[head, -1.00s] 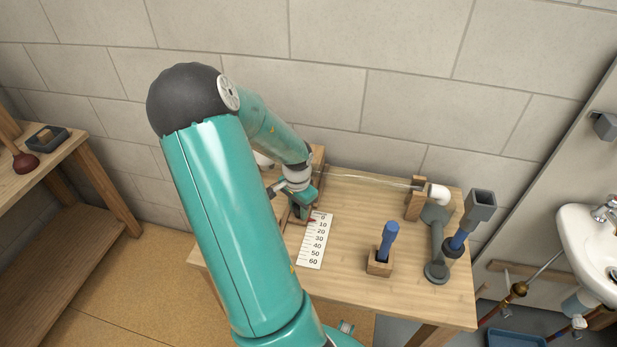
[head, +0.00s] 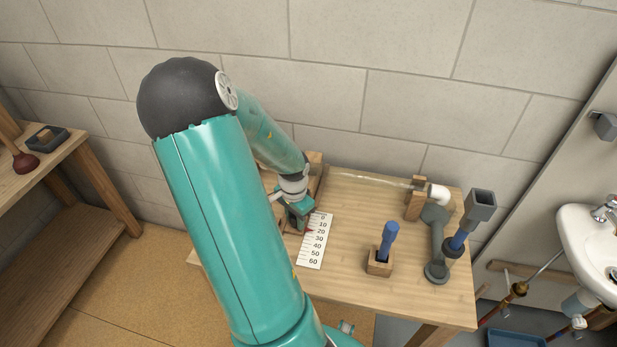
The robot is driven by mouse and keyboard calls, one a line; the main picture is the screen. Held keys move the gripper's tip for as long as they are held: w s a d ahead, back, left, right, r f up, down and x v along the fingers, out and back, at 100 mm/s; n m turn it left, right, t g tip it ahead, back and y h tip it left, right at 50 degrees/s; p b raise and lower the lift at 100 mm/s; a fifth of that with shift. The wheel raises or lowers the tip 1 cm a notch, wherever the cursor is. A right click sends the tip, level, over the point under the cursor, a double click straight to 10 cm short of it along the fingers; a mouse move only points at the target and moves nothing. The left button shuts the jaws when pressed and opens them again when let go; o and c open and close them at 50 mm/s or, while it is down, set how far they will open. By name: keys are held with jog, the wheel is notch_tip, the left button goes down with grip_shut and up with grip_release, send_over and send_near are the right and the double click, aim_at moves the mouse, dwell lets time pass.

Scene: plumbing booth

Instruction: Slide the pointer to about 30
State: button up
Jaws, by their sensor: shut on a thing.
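A white scale card (head: 309,262) lies on the wooden workbench, with marks from 0 at its far end to 60 at its near end. The small red pointer (head: 309,229) shows at the card's left edge, about level with the 20 mark. My gripper (head: 299,222) is low over the bench, just left of the card's upper end. It is shut on the pointer, whose body is mostly hidden by the gripper and my arm.
A wooden block holding a blue-handled tool (head: 389,240) stands right of the card. Grey pipe fittings (head: 437,250) and a white elbow on a wooden bracket (head: 415,198) are farther right. The bench (head: 345,285) is clear between card and block.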

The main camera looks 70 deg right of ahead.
jog(key=shift+s+a, duration=0.15)
jog(key=shift+a, duration=0.85)
jog(key=o, duration=1.9)
jog(key=shift+o, duration=0.2)
